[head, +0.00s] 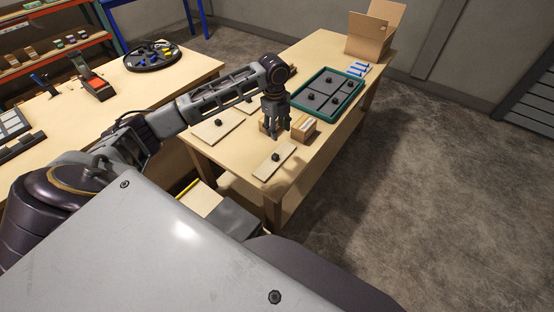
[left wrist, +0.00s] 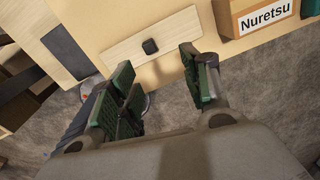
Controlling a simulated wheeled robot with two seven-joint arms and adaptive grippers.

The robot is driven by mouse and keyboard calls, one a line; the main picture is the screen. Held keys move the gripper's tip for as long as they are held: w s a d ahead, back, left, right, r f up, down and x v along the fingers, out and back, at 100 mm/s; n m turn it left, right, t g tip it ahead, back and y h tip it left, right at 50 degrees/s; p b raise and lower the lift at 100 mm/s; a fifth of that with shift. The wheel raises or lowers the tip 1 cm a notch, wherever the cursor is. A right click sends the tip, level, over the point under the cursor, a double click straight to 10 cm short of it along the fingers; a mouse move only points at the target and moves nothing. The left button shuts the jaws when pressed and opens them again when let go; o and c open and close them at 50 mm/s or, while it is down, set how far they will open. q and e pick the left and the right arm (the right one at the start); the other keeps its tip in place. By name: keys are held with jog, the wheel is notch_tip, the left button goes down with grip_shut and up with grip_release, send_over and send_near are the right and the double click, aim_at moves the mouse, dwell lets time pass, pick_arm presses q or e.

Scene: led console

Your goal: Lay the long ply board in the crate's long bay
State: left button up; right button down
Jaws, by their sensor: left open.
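A long, narrow pale ply board (head: 266,168) with a black knob lies flat near the table's front edge. It also shows in the left wrist view (left wrist: 118,53), its knob between my fingers in the picture. My left gripper (head: 278,134) is open and empty, pointing down above the table just beyond the board; it also shows in the left wrist view (left wrist: 157,62). The teal crate (head: 296,102) lies farther back on the table, with dark bays and several black knobs inside. My right gripper is not in view.
A small cardboard box (head: 306,129) stands close right of the gripper; its label reads "Nuretsu" in the left wrist view (left wrist: 235,22). Another knobbed board (head: 208,131) lies to the left. An open carton (head: 368,43) stands at the table's far end, with blue-marked items (head: 357,69) before it.

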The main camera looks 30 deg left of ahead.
pick_arm(q)
jog(key=shift+s+a+n, duration=0.4)
jog(key=shift+s+n, duration=0.2)
jog(key=shift+n, duration=0.3)
send_over(274, 154)
jog(key=shift+d+f, duration=0.1)
jog(key=shift+f, duration=4.2)
jog(key=shift+f+p, duration=0.4)
jog(key=shift+f, duration=2.2)
grip_shut()
